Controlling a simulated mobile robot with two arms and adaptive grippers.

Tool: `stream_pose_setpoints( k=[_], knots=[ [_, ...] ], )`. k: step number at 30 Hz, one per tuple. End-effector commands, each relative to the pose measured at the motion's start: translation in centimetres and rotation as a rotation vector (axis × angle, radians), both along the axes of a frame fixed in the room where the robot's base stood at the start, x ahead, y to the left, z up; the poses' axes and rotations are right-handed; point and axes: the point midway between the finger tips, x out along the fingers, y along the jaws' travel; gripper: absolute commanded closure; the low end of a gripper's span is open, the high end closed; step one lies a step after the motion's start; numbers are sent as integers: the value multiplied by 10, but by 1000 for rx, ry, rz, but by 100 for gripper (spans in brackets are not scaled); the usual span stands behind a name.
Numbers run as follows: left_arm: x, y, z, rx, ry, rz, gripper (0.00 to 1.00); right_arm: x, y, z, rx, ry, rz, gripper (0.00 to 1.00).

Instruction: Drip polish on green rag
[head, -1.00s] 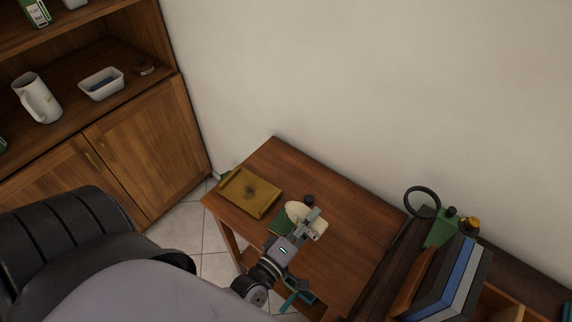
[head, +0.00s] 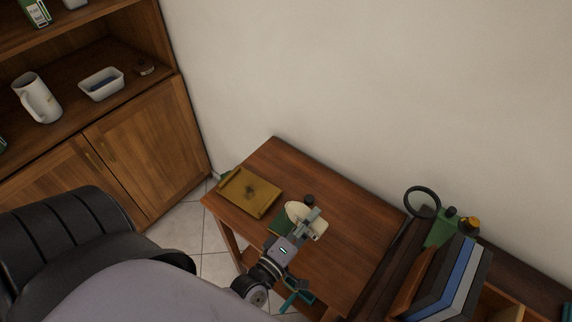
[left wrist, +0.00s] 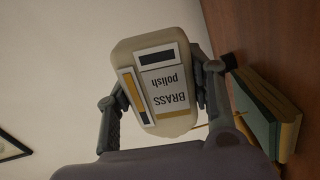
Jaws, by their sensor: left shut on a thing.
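My left gripper (head: 308,224) is shut on a cream bottle (head: 299,211) and holds it over the small wooden table (head: 340,228). In the left wrist view the bottle (left wrist: 160,84) sits between both fingers, its label reading "BRASS polish" upside down. A flat green thing (head: 279,222) lies on the table beside and partly behind the bottle and gripper. In the left wrist view it looks like a green-faced slab with tan edges (left wrist: 262,112); I cannot tell whether it is the rag. My right gripper is not in view.
A yellow-brown tray (head: 235,200) with a dark smudge lies at the table's left. A small dark round thing (head: 309,199) shows behind the bottle. Books (head: 452,280), a black ring (head: 422,202) and a green thing (head: 440,234) stand at right. The table's far side is clear.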

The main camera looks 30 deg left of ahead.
Motion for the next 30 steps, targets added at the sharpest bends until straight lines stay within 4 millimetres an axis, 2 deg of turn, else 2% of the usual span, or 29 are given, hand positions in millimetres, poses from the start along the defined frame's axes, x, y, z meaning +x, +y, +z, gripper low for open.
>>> stream_pose_setpoints(
  k=[5, 11, 15, 18, 25, 30],
  knots=[
    [0, 0, 1, 21, -3, 1, 85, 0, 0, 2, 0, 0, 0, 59],
    [1, 5, 1, 247, -20, 2, 85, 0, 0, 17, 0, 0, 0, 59],
    [1, 10, 2, 462, -38, 2, 85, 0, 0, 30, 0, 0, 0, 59],
    [2, 12, 1, 537, -45, 2, 85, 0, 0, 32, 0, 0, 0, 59],
    [2, 21, 24, 697, -57, 2, 85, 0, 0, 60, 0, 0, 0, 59],
    [2, 25, 29, 785, -64, 0, 85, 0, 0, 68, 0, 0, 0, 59]
  ],
)
